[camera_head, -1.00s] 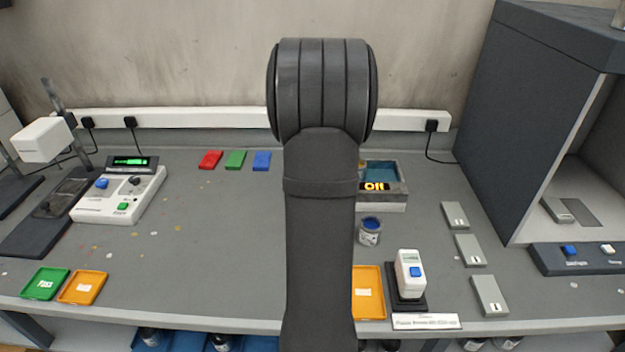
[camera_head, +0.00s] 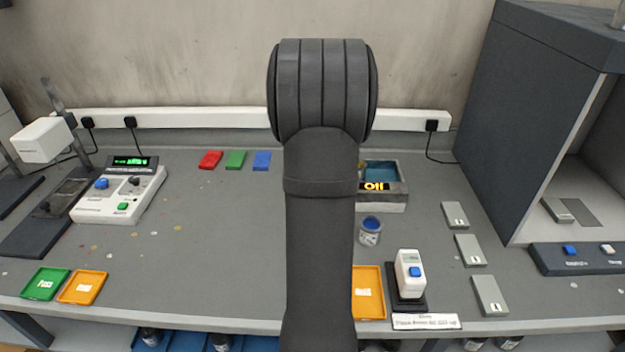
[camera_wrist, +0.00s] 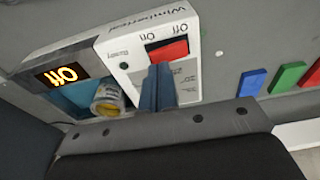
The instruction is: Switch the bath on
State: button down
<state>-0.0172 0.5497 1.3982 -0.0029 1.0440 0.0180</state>
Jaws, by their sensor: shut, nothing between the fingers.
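The bath (camera_head: 393,199) stands behind and right of my arm in the head view, which hides its left part. It is a grey box with a blue basin and a lit orange display that seems to read "Off". A can (camera_wrist: 108,101) is in the blue basin. My gripper (camera_wrist: 159,68) is shut and empty, its fingertips at or just over the red switch's edge. I cannot tell whether they touch. The head view hides my gripper.
An open can of blue paint (camera_head: 370,231) stands in front of the bath. A white handheld device (camera_head: 409,272) and an orange tray (camera_head: 368,292) are nearer. Red, green and blue cards (camera_head: 236,160) lie left of my arm. Grey blocks (camera_head: 469,250) lie right.

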jog(key=shift+f, duration=0.7)
dwell(0.3)
jog(key=shift+r, duration=3.5)
notch_tip(320, 180, down, 7)
